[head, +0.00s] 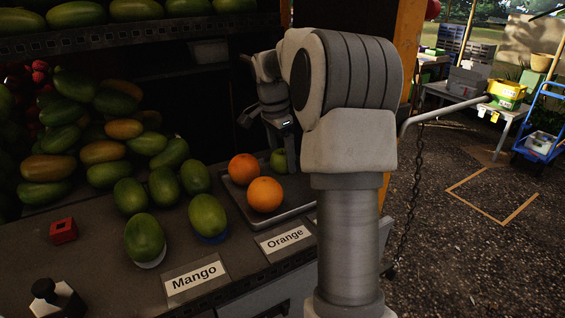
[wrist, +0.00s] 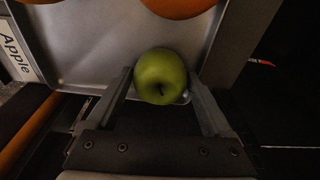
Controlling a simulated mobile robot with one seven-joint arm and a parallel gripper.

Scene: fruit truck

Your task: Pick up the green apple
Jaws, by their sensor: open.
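The green apple (wrist: 160,76) sits at the edge of a grey metal tray (wrist: 85,62) in the wrist view. My gripper (wrist: 160,85) is open, with one finger on each side of the apple. I cannot tell whether the fingers touch it. In the head view the apple (head: 279,161) shows small behind the oranges, partly hidden by my gripper (head: 283,150). The tray (head: 284,213) is partly hidden by my arm in that view.
Two oranges (head: 265,194) lie on the tray close to the apple. Several mangoes (head: 145,237) stand to the left. Labels reading Mango (head: 196,277) and Orange (head: 285,239) lie at the front. A red block (head: 63,231) sits far left. A shelf (head: 150,36) with fruit hangs above.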

